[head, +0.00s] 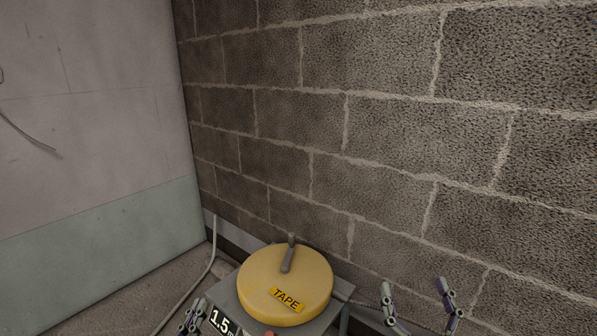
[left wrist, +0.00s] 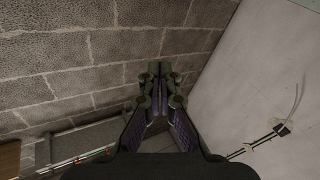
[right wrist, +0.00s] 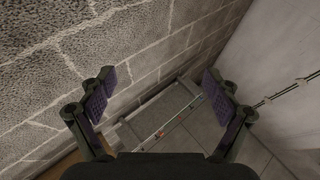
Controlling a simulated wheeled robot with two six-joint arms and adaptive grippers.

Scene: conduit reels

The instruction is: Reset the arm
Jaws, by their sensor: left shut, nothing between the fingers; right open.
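My left gripper (head: 194,316) is at the bottom of the head view, left of the yellow reel, its fingers only partly in frame. In the left wrist view (left wrist: 158,72) its fingertips meet with nothing between them. My right gripper (head: 418,298) is at the lower right of the head view, right of the reel, its two fingers apart. In the right wrist view (right wrist: 157,85) the fingers are wide open and empty.
A grey block wall (head: 330,130) rises behind the reel. A pale wall with a green lower band (head: 100,245) stands at left. A light conduit (head: 203,280) runs up from the floor left of the box. Rails (right wrist: 160,132) lie low in the right wrist view.

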